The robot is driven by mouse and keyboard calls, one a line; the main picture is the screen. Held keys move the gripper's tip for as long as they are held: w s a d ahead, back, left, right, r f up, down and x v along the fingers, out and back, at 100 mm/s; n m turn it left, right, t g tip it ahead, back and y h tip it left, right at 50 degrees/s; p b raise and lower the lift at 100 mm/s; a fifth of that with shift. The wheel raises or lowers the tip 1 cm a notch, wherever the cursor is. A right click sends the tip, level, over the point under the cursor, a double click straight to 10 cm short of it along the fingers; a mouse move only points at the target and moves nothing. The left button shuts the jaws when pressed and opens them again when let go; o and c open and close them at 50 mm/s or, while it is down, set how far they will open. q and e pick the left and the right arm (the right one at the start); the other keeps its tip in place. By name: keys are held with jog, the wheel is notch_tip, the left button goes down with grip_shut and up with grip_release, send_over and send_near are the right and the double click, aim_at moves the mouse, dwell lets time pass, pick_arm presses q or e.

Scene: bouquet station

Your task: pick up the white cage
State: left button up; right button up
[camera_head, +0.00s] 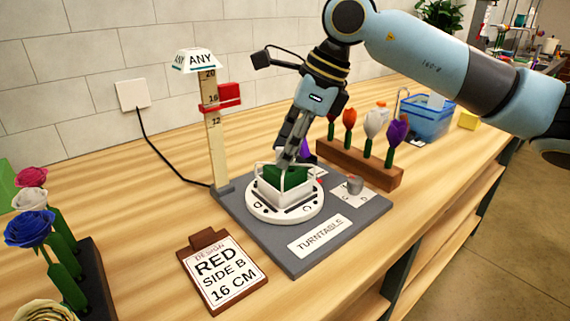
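The white cage (284,198) is a small white frame around a green block (285,181). It sits upright on the white round disc (257,211) of the turntable. My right gripper (287,160) points down from above, with its fingertips at the cage's upper rear part. The fingers overlap the cage in the picture, and I cannot tell whether they touch or grip it. The gripper hides part of the cage's back. My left gripper is out of view.
A height post (215,150) with a red slider stands behind left. A wooden flower rack (360,166) is at right. Roses (32,228) stand at far left.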

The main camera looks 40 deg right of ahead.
jog(key=shift+c, duration=0.4)
grip_shut()
jog(key=shift+r, duration=0.1)
